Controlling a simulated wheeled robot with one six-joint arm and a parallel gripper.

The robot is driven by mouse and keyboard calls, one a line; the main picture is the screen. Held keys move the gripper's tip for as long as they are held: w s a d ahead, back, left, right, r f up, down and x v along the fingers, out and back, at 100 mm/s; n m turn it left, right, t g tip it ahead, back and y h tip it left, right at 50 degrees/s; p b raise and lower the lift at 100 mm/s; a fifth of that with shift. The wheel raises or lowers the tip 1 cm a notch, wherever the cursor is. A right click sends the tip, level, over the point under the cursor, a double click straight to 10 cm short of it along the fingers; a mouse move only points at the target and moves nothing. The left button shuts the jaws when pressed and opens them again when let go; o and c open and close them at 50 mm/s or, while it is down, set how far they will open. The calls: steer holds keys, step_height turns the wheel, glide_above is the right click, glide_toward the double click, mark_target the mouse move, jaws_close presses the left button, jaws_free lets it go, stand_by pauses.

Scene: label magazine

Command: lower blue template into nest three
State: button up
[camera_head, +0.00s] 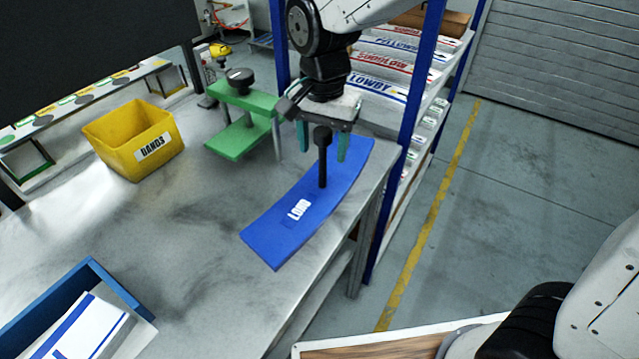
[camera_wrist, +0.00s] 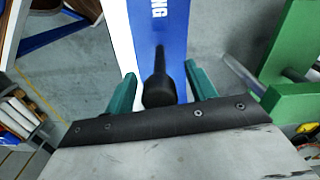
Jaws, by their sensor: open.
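The blue template (camera_head: 345,180) is a long, slightly curved plate labelled LONG, lying near the right edge of the worktable. A black upright handle (camera_head: 323,170) with a knob on top stands on it. My gripper (camera_head: 322,148) is open, with one green finger on each side of the handle's top. In the wrist view, the knob (camera_wrist: 158,90) sits between the two fingers of my gripper (camera_wrist: 160,74), with visible gaps, and the blue template (camera_wrist: 178,40) runs away behind it. I cannot make out which place is nest three.
A green clamp-like stand (camera_head: 240,125) with a black knob is left of my gripper. A yellow BANDS bin (camera_head: 135,140) and a blue tray (camera_head: 75,290) stand on the worktable (camera_head: 190,235). A blue-posted shelf (camera_head: 415,100) rises behind. The table's middle is clear.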

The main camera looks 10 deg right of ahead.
steer(key=shift+f, duration=0.4)
jaws_close()
steer(key=shift+r, duration=0.1)
steer(key=shift+r, duration=1.6)
steer(key=shift+s+r, duration=0.15)
steer(key=shift+s, duration=0.05)
steer(key=s+d+r, duration=0.1)
steer(key=s+d, duration=0.1)
steer(key=s, duration=1.3)
steer(key=shift+s+r, duration=0.2)
steer(key=shift+s, duration=0.05)
